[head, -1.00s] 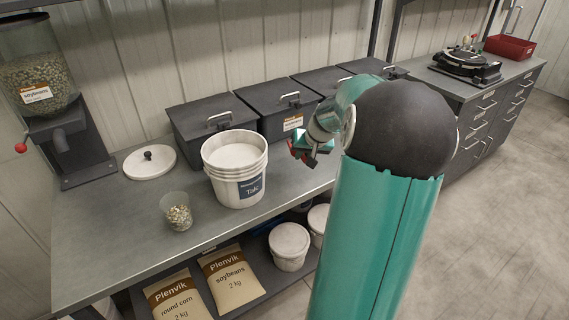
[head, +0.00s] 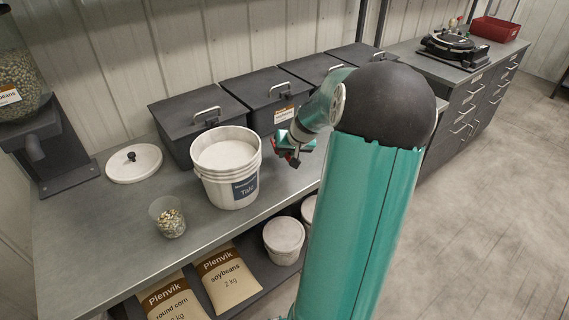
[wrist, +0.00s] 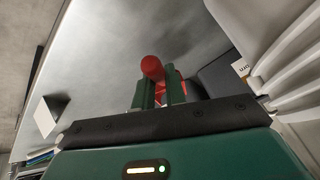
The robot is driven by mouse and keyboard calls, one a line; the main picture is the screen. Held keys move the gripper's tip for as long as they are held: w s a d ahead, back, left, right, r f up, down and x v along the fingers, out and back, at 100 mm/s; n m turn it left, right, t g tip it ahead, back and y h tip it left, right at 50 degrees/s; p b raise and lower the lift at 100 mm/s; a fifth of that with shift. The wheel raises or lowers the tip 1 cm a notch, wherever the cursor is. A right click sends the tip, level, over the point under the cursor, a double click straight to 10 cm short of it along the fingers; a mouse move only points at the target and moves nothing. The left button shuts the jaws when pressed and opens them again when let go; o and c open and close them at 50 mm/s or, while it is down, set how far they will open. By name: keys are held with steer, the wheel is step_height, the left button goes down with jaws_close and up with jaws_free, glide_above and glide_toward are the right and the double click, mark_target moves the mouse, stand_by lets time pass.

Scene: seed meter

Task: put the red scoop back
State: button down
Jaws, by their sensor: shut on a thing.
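My gripper (head: 289,152) is shut on the red scoop (head: 293,162) and holds it above the bench, to the right of the white bucket. In the wrist view, the scoop's red rounded handle end (wrist: 152,67) stands up between the green fingers (wrist: 160,94); the rest of it is mostly hidden. The white bucket (head: 229,191), with a dark blue label, is open and nearly full of pale powder. Its stacked rims also show at the right of the wrist view (wrist: 285,60).
A white lid (head: 134,164) lies left of the bucket, with a clear cup of seeds (head: 168,217) in front. Dark lidded bins (head: 199,119) line the wall behind. A soybean hopper (head: 18,85) stands far left. Bare bench (head: 100,235) lies at front left.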

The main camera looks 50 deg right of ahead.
steer(key=shift+s+f, duration=0.2)
steer(key=shift+f, duration=0.65)
steer(key=shift+w+f, duration=0.15)
steer(key=shift+f, duration=1.55)
steer(key=shift+f, duration=0.1)
steer(key=c, duration=1.4)
jaws_free()
steer(key=shift+c, duration=0.2)
steer(key=v, duration=1.2)
steer(key=shift+a, duration=0.1)
